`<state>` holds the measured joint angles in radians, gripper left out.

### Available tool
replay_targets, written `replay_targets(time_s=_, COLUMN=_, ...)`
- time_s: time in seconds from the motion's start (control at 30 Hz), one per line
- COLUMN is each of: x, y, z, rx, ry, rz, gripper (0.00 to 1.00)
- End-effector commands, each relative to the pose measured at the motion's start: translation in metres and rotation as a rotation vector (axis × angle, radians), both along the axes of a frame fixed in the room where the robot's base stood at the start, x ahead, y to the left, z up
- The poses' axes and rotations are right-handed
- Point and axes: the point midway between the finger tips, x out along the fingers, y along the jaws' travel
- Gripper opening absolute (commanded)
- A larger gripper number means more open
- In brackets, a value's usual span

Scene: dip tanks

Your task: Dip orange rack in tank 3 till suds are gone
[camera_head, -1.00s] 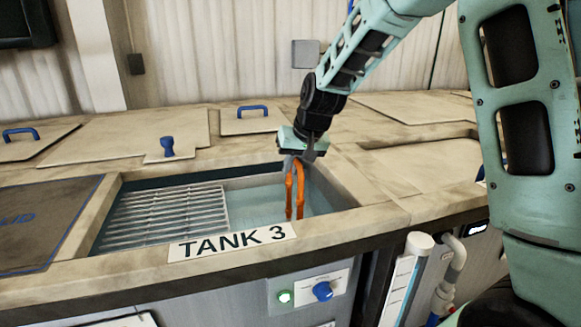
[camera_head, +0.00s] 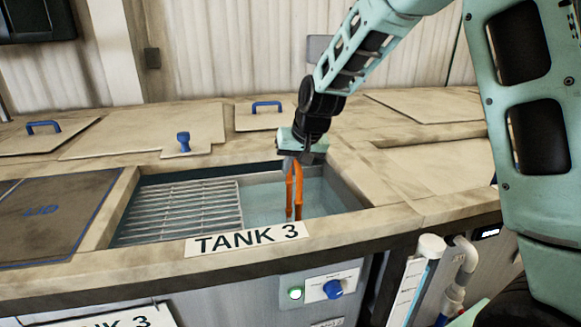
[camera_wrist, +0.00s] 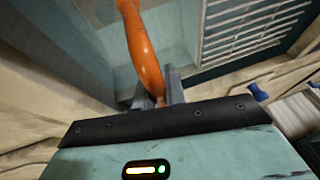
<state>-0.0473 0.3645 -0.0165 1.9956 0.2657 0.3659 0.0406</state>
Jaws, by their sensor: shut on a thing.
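The orange rack (camera_head: 298,192) shows as an orange handle reaching down into the open tank 3 (camera_head: 345,192), at the right part of its basin. My gripper (camera_head: 293,160) is above the basin and shut on the top of the orange handle. In the wrist view the handle (camera_wrist: 143,55) runs from between my gripper's fingers (camera_wrist: 158,92) down toward the pale blue water. The lower part of the rack is hidden below the tank's front rim, and I cannot see any suds. The label "TANK 3" (camera_head: 247,239) is on the front rim.
A metal grate (camera_head: 185,212) covers the left part of the basin. A closed dark lid (camera_head: 45,220) lies to the left. Pale lids with blue handles (camera_head: 267,107) are behind.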

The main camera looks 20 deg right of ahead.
Motion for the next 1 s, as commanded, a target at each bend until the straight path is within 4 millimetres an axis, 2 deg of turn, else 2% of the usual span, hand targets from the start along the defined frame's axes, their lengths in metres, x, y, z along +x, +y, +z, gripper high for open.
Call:
replay_targets(time_s=0.2, x=-0.001, y=-0.013, z=0.001, rx=0.001, ry=-0.005, rz=0.000, gripper=0.00)
replay_targets(time_s=0.53, x=-0.002, y=-0.014, z=0.004, rx=0.000, ry=-0.005, rz=0.001, gripper=0.00)
replay_targets(time_s=1.0, x=-0.001, y=-0.013, z=0.064, rx=-0.001, ry=-0.007, rz=0.002, gripper=0.00)
